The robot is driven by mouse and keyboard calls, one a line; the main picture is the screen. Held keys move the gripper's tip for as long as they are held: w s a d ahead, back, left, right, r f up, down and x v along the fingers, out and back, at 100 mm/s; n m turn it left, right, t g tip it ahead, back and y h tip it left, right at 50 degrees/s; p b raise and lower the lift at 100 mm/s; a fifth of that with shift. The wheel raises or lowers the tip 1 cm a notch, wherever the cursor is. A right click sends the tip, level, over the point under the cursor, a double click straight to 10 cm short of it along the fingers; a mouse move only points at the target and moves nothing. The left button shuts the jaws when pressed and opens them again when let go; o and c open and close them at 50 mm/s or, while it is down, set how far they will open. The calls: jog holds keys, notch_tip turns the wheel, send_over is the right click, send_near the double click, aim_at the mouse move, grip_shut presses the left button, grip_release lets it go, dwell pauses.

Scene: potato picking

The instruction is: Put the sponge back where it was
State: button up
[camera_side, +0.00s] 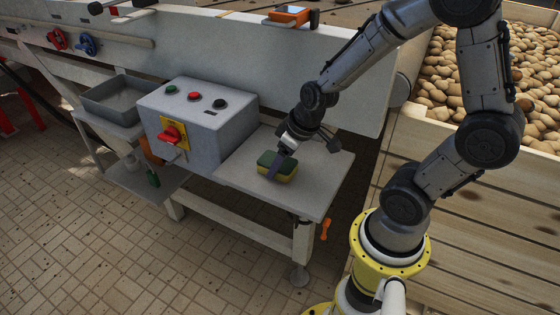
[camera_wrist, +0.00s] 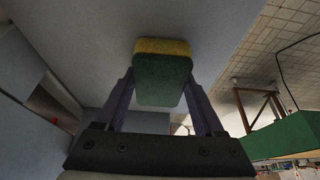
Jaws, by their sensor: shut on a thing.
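The sponge (camera_side: 283,163) is yellow with a green scouring side. In the side view it is at the grey side table (camera_side: 235,173), right of the control box; I cannot tell whether it touches the table top. My gripper (camera_side: 274,166) is over the table with its fingers on the sponge. In the wrist view the sponge (camera_wrist: 163,78) sits between the two purple fingers of my gripper (camera_wrist: 160,95), green side toward the camera. The fingers close on its left and right sides.
A grey control box (camera_side: 190,120) with buttons and a red switch stands left of the sponge. A grey metal basin (camera_side: 118,98) is farther left. The conveyor side wall rises behind the table. A potato crate (camera_side: 480,80) is at the right. The table's front is clear.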

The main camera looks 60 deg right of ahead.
jog(key=o, duration=1.2)
jog(key=shift+f, duration=0.1)
jog(key=shift+r, duration=0.3)
jog(key=v, duration=1.2)
jog(key=shift+t, duration=0.6)
jog(key=s+a+r, duration=0.1)
jog(key=s, duration=0.2)
jog(key=s+a+r, duration=0.1)
jog(key=s+a, duration=0.1)
jog(key=s+a+r, duration=0.1)
jog(key=s+r, duration=0.1)
jog(key=s, duration=0.1)
jog(key=shift+s+a, duration=0.3)
